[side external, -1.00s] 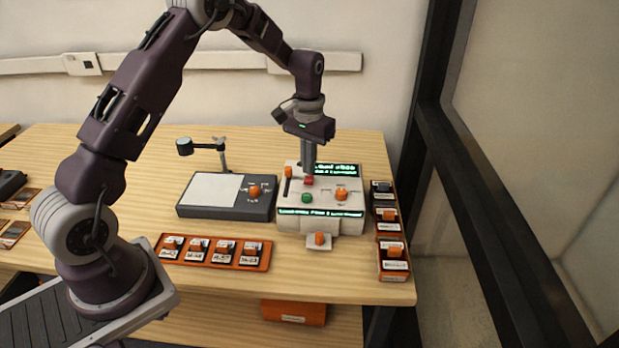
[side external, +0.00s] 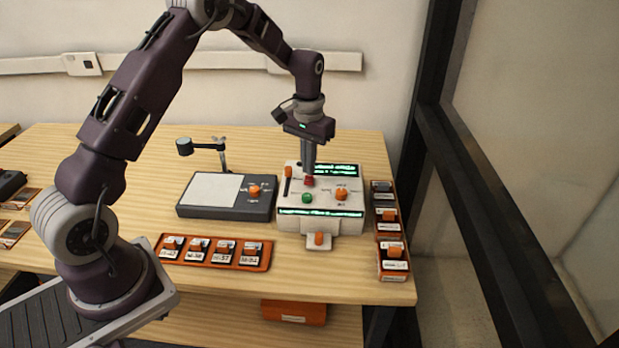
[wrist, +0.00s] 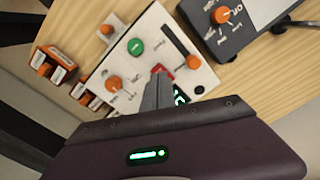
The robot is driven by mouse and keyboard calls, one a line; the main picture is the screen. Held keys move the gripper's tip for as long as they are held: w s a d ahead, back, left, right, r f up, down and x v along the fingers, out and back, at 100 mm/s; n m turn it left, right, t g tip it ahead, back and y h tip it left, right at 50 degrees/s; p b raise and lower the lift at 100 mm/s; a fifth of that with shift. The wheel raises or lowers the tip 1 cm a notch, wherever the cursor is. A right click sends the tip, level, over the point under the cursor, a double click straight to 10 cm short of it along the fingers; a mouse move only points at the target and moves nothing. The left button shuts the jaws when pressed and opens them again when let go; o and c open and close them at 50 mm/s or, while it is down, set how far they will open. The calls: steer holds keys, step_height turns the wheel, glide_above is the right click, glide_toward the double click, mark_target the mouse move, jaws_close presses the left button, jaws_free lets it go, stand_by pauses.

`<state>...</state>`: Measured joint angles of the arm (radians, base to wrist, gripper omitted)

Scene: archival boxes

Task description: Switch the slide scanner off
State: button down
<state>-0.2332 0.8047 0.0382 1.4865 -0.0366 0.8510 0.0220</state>
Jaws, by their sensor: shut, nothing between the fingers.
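The slide scanner (side external: 326,222) is a pale box near the right end of the bench, and it also shows in the wrist view (wrist: 142,62). On top are a green button (side external: 307,198), a red button (side external: 309,181), an orange slider knob (side external: 288,171) and an orange rotary knob (side external: 341,194). Its green displays (side external: 320,212) are lit. My gripper (side external: 309,171) is shut and empty, pointing down with its tips at the red button, which also shows in the wrist view (wrist: 166,72). The fingers partly hide the button; I cannot tell whether they touch it.
A dark light pad (side external: 227,213) with an orange knob and a small lamp (side external: 205,147) stand left of the scanner. An orange tray of slide boxes (side external: 212,265) lies in front. Small boxes (side external: 393,262) line the scanner's right side. A dark-framed glass partition is at right.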

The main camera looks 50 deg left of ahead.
mark_target(309, 180)
steer(key=shift+f, duration=1.3)
stand_by(0.8)
steer(key=shift+r, duration=3.5)
